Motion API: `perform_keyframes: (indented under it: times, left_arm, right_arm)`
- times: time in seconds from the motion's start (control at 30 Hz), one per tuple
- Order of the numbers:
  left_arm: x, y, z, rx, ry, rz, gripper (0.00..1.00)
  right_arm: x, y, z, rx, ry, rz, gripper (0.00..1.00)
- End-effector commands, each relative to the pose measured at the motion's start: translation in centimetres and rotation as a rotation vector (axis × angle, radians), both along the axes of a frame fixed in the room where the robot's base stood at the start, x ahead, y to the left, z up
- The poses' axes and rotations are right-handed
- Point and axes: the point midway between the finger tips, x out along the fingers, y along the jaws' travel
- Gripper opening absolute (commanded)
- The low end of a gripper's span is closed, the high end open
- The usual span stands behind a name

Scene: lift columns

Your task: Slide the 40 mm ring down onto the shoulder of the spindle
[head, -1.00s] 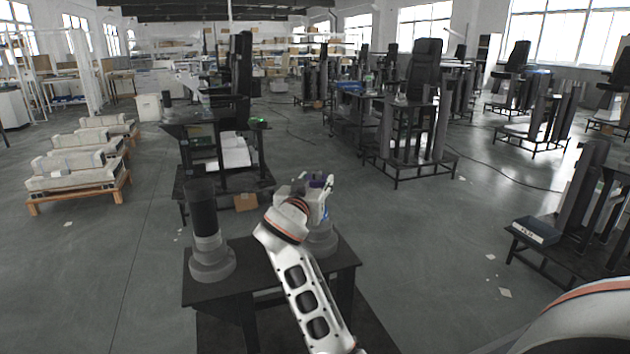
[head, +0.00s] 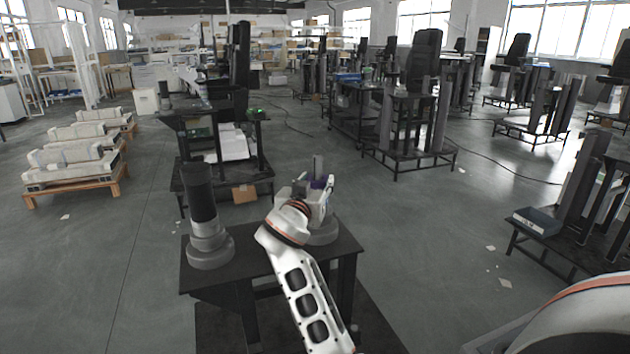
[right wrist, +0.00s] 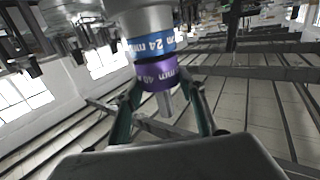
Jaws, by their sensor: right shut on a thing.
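The 40 mm ring is purple and marked "40 mm" (right wrist: 160,77) in the right wrist view. My right gripper (right wrist: 162,84) is shut on it, one finger on each side. The spindle's grey body (right wrist: 148,20) is at the top of this view, and its thin grey rod (right wrist: 167,104) shows beyond the purple ring, which appears to be around it. A blue ring marked "24 mm" (right wrist: 152,43) lies between body and purple ring, with a narrow gap to the purple one. In the head view the rod (head: 318,166) stands upright above the ring. My left gripper is out of view.
The spindle stands on a dark table (head: 350,243). A black column on a stepped grey base (head: 208,250) stands at its left side. Behind it is another dark bench (head: 180,180) with a cardboard box (head: 244,194). Open floor lies on both sides.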

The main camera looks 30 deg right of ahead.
Motion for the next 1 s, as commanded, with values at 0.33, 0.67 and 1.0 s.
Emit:
perform_keyframes:
  times: [0.33, 0.67, 1.0]
  left_arm:
    - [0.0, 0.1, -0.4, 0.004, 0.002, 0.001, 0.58]
    - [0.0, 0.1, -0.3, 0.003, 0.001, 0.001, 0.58]
    - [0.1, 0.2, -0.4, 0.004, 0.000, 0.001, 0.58]
  right_arm:
    - [0.0, 0.0, -0.3, -0.001, -0.002, 0.000, 0.12]
    - [0.0, 0.0, -0.4, 0.000, -0.001, 0.001, 0.59]
    - [-0.7, 1.0, -0.5, 0.004, -0.001, 0.003, 0.59]
